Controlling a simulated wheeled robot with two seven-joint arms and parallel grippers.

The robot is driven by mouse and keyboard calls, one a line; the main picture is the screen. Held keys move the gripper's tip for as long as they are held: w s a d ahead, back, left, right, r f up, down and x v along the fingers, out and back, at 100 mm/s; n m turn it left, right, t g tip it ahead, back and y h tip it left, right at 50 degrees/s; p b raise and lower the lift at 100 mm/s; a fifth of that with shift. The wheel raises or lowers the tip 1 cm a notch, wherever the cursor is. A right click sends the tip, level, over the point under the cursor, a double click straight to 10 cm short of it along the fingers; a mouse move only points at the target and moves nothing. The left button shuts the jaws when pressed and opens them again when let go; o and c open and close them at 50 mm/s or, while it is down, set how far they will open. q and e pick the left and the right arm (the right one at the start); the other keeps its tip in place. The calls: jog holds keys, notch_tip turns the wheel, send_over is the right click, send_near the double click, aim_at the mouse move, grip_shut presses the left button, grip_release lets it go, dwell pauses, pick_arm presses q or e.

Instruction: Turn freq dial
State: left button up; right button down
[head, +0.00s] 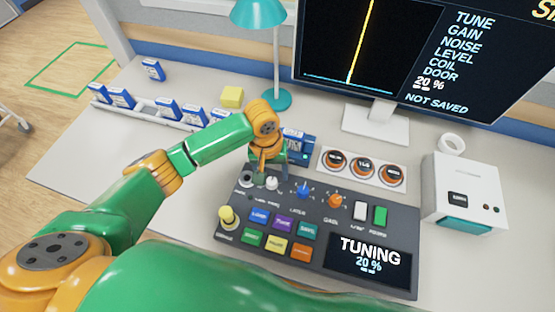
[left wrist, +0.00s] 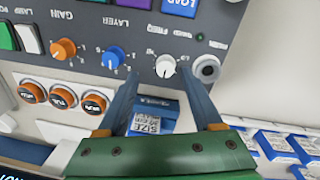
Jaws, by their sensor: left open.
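The freq dial is a white knob (left wrist: 166,67) on the dark grey control panel (head: 232,201); in the head view the white knob (head: 271,183) shows at the panel's upper left. My left gripper (head: 263,178) is over that corner. In the left wrist view its two blue fingers (left wrist: 160,76) are open, with the knob between their tips. I cannot tell whether they touch it. The panel screen (head: 368,264) reads TUNING 20%. My right gripper is not in view.
A blue knob (head: 303,191) and an orange knob (head: 335,200) sit right of the dial, a grey socket (left wrist: 206,69) beside it.

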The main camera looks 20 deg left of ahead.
aim_at(271, 180)
pick_arm(q)
jog(key=w, duration=0.2)
jog(key=a+f, duration=0.1)
jog(key=shift+w+n, duration=0.3)
jog(key=shift+w, duration=0.1)
jog(key=f, duration=0.1)
jog(key=s+f, duration=0.1)
jog(key=f, duration=0.1)
jog(key=s+f, duration=0.1)
jog(key=shift+d+f, duration=0.15)
jog(key=shift+f, duration=0.15)
jog(key=shift+w+f, duration=0.35)
jog(key=shift+w, duration=0.05)
jog(key=shift+s+r, duration=0.1)
jog(key=shift+s, duration=0.05)
grip_shut()
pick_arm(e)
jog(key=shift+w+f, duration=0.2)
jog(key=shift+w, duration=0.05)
